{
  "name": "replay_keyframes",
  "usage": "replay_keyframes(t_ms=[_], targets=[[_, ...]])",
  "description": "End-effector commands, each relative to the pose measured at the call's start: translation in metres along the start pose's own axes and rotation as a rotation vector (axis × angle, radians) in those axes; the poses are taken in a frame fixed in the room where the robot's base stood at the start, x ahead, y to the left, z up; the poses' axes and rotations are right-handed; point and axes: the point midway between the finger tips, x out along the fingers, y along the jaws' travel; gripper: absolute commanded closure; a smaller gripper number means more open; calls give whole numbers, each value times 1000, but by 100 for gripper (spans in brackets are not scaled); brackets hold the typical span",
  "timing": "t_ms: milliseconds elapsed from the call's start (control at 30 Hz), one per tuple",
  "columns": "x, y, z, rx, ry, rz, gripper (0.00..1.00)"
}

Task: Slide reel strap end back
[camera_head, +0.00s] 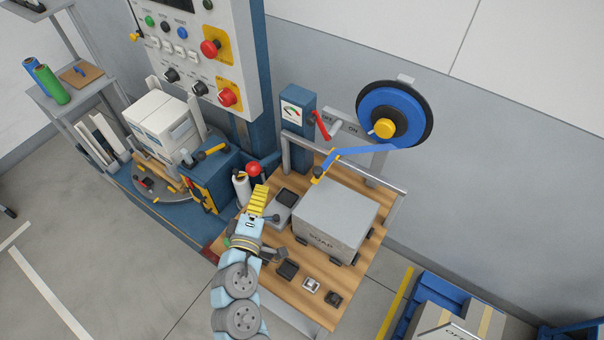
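A blue strap (357,151) runs down and left from the blue reel (388,113), which has a yellow hub (384,128) and hangs beside the wall. The strap end (319,172) is at a small yellow-brown piece just above the back left of the grey SOAP box (335,220). My arm reaches up from the bottom, left of the box.
The wooden bench (313,313) carries small dark parts in front of the box. A metal rail (345,168) crosses behind it. A blue post with a red lever (321,125) stands at the back. A red-knobbed lever (254,169) is at left. A blue crate (408,312) is at lower right.

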Motion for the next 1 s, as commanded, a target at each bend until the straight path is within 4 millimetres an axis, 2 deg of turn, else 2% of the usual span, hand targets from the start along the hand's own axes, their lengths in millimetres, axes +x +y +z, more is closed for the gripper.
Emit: replay_keyframes(t_ms=[200,300,733,867,1000], targets=[[-7,4,22,-29,-124,12,100],[-10,6,27,-32,-153,14,100],[-11,8,31,-34,-170,15,100],[-6,9,32,-34,-172,15,100],[9,10,36,-34,-175,15,100]])
